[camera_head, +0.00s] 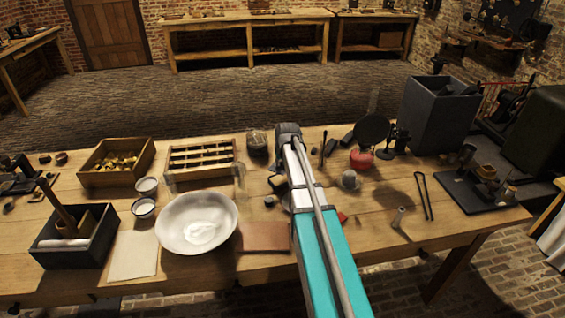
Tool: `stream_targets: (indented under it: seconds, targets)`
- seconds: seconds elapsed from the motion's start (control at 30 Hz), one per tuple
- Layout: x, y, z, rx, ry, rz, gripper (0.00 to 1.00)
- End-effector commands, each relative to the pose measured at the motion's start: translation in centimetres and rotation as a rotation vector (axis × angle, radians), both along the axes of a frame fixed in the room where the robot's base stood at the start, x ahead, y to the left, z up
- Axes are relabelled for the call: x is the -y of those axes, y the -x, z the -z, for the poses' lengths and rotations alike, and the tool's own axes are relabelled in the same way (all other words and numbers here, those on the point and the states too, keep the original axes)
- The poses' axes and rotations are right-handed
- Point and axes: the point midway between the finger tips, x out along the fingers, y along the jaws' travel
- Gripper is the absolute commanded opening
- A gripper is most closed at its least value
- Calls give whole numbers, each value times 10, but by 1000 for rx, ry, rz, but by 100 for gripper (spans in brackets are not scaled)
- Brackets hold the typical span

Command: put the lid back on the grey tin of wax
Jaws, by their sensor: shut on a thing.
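My arm reaches from the bottom edge over the table to a dark joint (288,132). My gripper does not show; the arm seems to hide it, so I cannot see its jaws or anything in them. A small round grey thing (349,180), perhaps the grey tin of wax, stands just right of my arm; it is too small to tell whether its top is open. A bit of something red (343,217) shows at the arm's right edge, mostly hidden. I cannot make out the lid.
Left of my arm are a white bowl (170,226), a slotted wooden rack (173,170) and a brown mat (264,237). Right of it are a red object (361,159), a dark disc on a stand (373,128), tongs (423,194) and a tall grey box (433,120).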

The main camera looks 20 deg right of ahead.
Motion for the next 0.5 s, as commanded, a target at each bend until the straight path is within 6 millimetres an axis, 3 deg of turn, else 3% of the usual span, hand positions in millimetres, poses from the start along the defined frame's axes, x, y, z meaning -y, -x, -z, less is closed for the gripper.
stream_targets:
  seconds: [0.5]
  targets:
    - [1, 0, 39, 0, 0, 1, 0]
